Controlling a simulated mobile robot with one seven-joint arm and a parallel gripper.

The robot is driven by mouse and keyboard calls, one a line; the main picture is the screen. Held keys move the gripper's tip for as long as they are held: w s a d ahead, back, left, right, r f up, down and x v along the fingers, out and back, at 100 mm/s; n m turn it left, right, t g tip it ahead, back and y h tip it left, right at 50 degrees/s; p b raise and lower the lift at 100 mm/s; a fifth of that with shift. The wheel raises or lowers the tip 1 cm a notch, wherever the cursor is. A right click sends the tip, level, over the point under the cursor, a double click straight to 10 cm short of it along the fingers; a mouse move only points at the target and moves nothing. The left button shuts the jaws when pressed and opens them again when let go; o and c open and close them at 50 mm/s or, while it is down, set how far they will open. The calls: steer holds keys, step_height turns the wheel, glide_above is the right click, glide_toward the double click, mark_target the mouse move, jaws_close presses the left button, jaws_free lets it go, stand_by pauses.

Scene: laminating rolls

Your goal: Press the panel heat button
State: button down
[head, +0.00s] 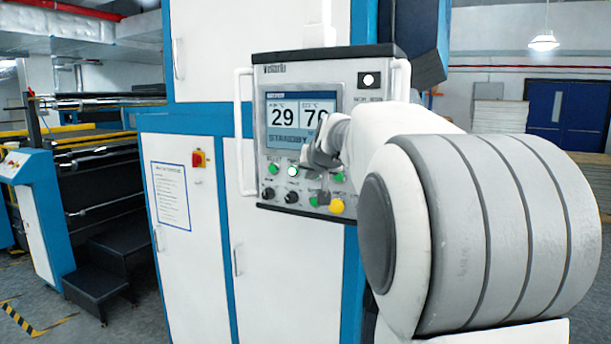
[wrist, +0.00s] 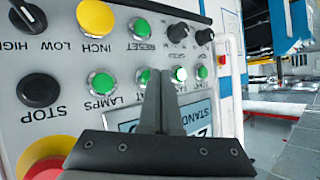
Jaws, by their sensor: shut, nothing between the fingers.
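The panel heat button is a green button (wrist: 145,77) whose label, partly covered, ends in "AT". It sits between the lamps button (wrist: 103,83) and a lit green button (wrist: 180,74). My gripper (wrist: 168,62) is shut and empty, its fingers over the button rows. They cover part of the heat button's right side in the wrist view; I cannot tell whether they touch the panel. In the head view my gripper (head: 320,158) is in front of the control panel (head: 255,62) and hides the heat button. The display (head: 290,140) reads STANDBY, with 29 and 70.
Close by are a yellow inch button (wrist: 95,17), a green reset button (wrist: 138,28), a black stop button (wrist: 40,90) and a red button (wrist: 45,168) on a yellow base. White handles (head: 240,130) flank the panel. My arm hides its right side in the head view.

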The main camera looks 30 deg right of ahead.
steer(key=shift+w+d, duration=0.3)
steer(key=shift+d, duration=0.05)
stand_by(0.6)
steer(key=shift+s+a, duration=0.55)
steer(key=shift+a, duration=0.15)
steer(key=s+a, duration=0.1)
steer(key=a, duration=0.1)
steer(key=s+a, duration=0.2)
steer(key=shift+b, duration=0.35)
stand_by(0.7)
